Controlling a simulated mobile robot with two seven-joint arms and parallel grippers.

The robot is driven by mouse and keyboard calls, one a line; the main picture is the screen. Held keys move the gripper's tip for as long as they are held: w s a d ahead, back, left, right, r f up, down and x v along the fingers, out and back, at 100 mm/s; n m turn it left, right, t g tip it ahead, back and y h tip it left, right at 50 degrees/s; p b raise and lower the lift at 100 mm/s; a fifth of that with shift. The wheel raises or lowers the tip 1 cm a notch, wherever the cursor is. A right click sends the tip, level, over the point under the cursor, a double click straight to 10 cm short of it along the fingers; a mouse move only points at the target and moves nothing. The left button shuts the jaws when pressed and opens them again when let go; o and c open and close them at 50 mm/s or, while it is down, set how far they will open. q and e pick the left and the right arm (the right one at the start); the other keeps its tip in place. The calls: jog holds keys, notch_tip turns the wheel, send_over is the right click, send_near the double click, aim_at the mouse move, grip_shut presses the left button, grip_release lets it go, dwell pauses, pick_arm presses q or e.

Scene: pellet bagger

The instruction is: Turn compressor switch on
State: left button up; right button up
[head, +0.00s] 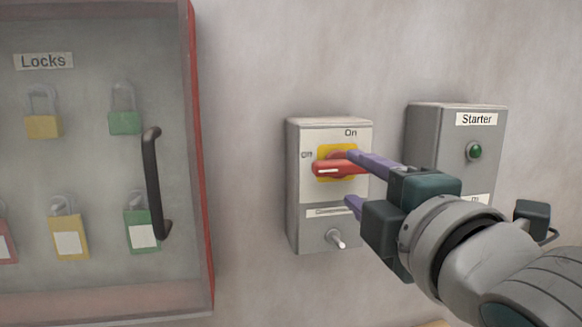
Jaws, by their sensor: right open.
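The compressor switch is a red rotary handle (335,169) on a yellow plate (325,153), mounted on a grey wall box (305,225). The handle lies about level, its white-marked end pointing left, on the "Off" side; "On" is printed at the top. My right gripper (353,182) comes in from the right with its purple fingers apart and nothing between them. The upper finger is at the handle's right end, partly covering it; I cannot tell if it touches. The lower finger is below, beside a partly hidden label. My left gripper is not in view.
A small metal toggle (335,238) sticks out low on the same box. A Starter box (425,135) with a green button (474,151) is close on the right, partly behind my arm. A lock cabinet (201,150) with a black handle (153,185) stands left.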

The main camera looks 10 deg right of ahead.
aim_at(339, 170)
jog(key=shift+w+a, duration=0.15)
jog(key=shift+w, duration=2.35)
grip_shut()
